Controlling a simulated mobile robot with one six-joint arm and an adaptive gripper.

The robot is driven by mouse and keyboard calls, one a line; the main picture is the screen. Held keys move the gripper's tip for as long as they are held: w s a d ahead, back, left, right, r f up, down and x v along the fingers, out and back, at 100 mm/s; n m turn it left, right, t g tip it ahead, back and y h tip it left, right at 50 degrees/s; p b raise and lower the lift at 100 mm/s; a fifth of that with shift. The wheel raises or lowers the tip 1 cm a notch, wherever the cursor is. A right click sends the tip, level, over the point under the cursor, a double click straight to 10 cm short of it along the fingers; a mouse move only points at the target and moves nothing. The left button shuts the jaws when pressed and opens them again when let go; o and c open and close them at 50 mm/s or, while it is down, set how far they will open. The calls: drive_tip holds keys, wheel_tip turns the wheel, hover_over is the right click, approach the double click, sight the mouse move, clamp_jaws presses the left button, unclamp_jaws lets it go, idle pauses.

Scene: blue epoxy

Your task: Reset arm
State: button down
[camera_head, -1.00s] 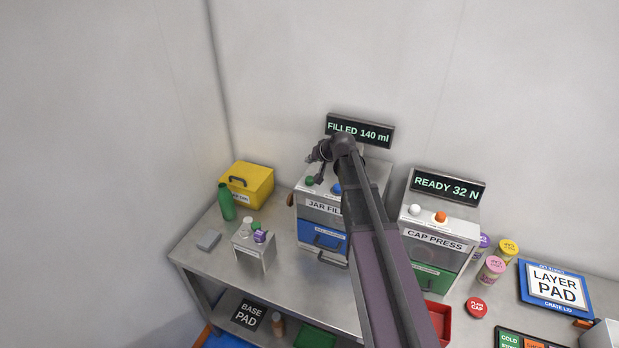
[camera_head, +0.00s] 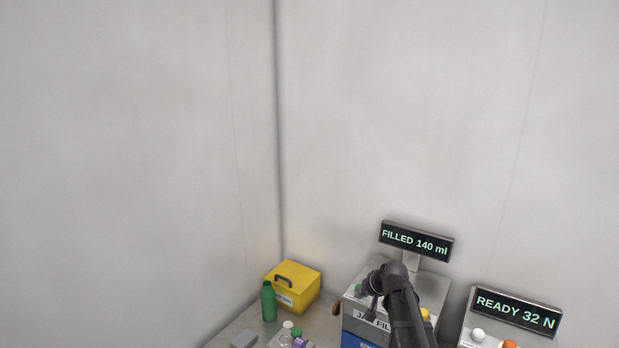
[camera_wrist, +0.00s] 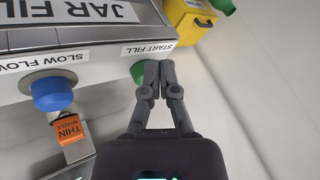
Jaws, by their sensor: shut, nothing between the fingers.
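My gripper (camera_head: 371,306) is shut and empty, at the front of the jar filler (camera_head: 425,288). In the wrist view its two fingers (camera_wrist: 157,66) are together beside the green button (camera_wrist: 139,73) under the START FILL label. I cannot tell whether they touch the button. The blue knob (camera_wrist: 52,93) under SLOW FLOW is to the left. The filler's display (camera_head: 416,241) reads FILLED 140 ml. My arm hides part of the filler's front in the head view.
A yellow box (camera_head: 296,288) and a green bottle (camera_head: 268,302) stand left of the filler. The orange THIN nozzle tag (camera_wrist: 68,130) hangs below the knob. The cap press display (camera_head: 515,311) reads READY 32 N. Bare walls rise behind.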

drive_tip(key=s+d+f+n+g+h+b, duration=0.1)
drive_tip(key=s+f+g+h+b, duration=0.3)
drive_tip(key=s+f+b, duration=1)
drive_tip(key=s+f+g, duration=0.2)
drive_tip(key=s+f, duration=0.3)
drive_tip(key=s, duration=0.4)
drive_tip(key=shift+s+n, duration=0.4)
